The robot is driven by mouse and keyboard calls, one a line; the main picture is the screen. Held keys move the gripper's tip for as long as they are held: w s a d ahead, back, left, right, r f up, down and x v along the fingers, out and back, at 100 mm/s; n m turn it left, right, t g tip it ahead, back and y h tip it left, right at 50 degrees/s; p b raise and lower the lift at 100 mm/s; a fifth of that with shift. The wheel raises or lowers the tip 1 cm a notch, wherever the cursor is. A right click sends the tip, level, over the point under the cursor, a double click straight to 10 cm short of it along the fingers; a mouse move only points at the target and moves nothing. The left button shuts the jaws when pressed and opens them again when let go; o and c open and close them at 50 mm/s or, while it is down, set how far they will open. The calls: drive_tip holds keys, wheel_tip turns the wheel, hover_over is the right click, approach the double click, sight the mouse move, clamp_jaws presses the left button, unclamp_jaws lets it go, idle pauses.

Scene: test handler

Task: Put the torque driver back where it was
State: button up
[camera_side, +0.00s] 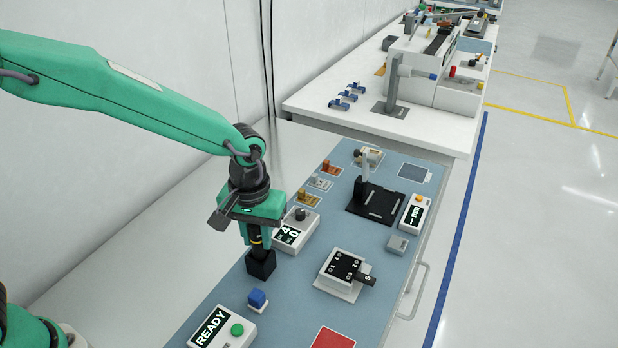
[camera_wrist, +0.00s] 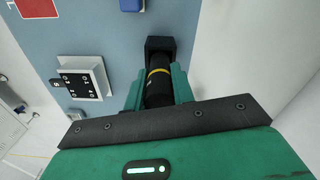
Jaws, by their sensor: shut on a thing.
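The torque driver (camera_wrist: 157,86) is a black cylinder with a yellow band, seen in the wrist view between the green fingers. My gripper (camera_side: 257,234) is shut on it and holds it upright. The driver also shows in the side view (camera_side: 255,243). Its lower end is at a black square block (camera_side: 261,265) on the blue mat, which also shows in the wrist view (camera_wrist: 160,45). I cannot tell how far the driver sits inside the block.
A white box reading 40 with a dark knob (camera_side: 298,229) stands just right of my gripper. A blue block (camera_side: 257,298) and a READY box (camera_side: 222,328) are in front. A numbered white unit (camera_side: 343,272) stands to the right. Bare mat (camera_side: 300,300) lies between.

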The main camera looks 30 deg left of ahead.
drive_tip(key=shift+f, duration=0.1)
drive_tip(key=o, duration=1)
wheel_tip(320, 180, up, 12)
drive_tip(key=shift+r, duration=0.1)
idle(0.6)
